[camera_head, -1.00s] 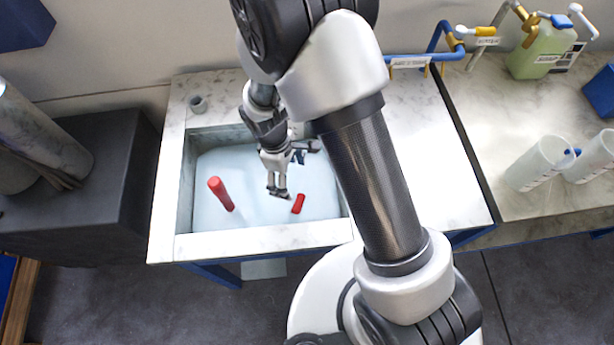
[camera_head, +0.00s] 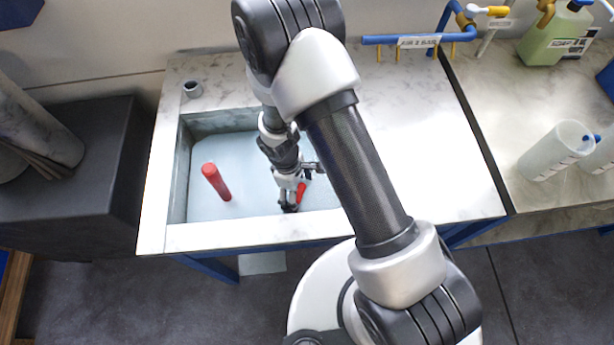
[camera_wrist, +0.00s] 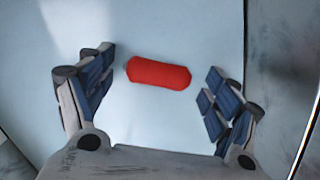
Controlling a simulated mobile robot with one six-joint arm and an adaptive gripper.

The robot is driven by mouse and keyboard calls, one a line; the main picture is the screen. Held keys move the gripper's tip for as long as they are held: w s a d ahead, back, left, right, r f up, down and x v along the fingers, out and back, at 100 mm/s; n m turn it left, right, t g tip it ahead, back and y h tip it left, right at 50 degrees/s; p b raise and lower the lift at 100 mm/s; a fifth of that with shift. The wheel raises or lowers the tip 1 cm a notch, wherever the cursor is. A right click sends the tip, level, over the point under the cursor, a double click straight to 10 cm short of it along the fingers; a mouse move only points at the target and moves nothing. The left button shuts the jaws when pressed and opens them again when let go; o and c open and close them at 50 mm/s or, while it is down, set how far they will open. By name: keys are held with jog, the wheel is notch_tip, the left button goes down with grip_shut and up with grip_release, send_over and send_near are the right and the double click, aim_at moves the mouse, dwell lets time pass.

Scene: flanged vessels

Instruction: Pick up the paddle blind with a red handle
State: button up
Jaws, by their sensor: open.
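A short red piece (camera_head: 302,189) is in the sink basin, partly hidden by my gripper (camera_head: 290,203). In the wrist view the red piece (camera_wrist: 158,72) lies crosswise between and just beyond my open fingers (camera_wrist: 160,82). No finger visibly touches it, and its distance from the fingers is hard to judge. A longer red cylinder (camera_head: 216,182) stands or leans in the basin to the left, apart from my gripper. No paddle plate shows on either red thing, so I cannot tell which is the handle of the paddle blind.
The pale basin (camera_head: 180,190) has a raised stone rim (camera_head: 200,238) around it. A small grey cup (camera_head: 192,89) sits at the back-left corner. Blue piping (camera_head: 385,40), a green bottle (camera_head: 555,38) and a clear beaker (camera_head: 545,158) are to the right.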

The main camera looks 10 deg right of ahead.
jog(key=shift+d+f, duration=0.1)
jog(key=shift+f, duration=0.75)
jog(key=shift+r, duration=0.1)
jog(key=c, duration=1.8)
jog(key=shift+c, duration=0.2)
jog(key=shift+r, duration=0.15)
